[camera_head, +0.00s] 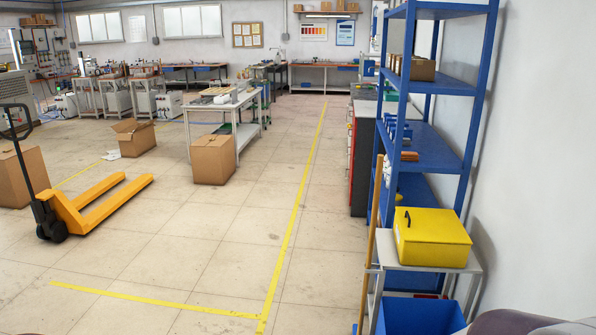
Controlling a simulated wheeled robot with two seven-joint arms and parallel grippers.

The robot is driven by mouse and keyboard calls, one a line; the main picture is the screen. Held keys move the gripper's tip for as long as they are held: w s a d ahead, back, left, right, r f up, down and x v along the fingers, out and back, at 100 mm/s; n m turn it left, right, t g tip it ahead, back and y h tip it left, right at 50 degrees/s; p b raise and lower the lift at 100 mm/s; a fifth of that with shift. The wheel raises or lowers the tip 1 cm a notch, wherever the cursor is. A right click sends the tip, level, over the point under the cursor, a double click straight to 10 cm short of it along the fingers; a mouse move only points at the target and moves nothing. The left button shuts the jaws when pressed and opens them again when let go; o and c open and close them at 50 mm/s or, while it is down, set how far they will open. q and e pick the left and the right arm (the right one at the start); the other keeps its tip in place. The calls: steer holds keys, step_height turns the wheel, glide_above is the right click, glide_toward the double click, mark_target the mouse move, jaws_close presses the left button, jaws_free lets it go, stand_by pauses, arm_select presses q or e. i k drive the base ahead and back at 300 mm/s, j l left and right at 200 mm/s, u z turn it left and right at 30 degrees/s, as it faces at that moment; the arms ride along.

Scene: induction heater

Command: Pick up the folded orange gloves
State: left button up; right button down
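I cannot make out the folded orange gloves for certain. A small orange-brown item (409,156) lies on a middle level of the blue shelf rack (463,150) at the right; it is too small to tell what it is. Neither of my grippers shows in the head view.
A yellow box (432,237) sits on a small grey stand, with a blue bin (420,316) below. A work table (222,106), cardboard boxes (213,160) and a yellow pallet jack (95,205) stand to the left. The floor between (240,240) is clear.

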mark_target(405, 155)
steer(key=i, duration=3)
steer(key=i+j+z, duration=0.1)
steer(key=i+z, duration=0.3)
steer(key=i, duration=0.2)
steer(key=i+j+z, duration=0.35)
steer(key=i, duration=0.2)
steer(key=i+j+z, duration=0.4)
steer(key=i, duration=0.15)
steer(key=i+j+z, duration=0.35)
steer(key=i+j, duration=0.1)
steer(key=j, duration=0.1)
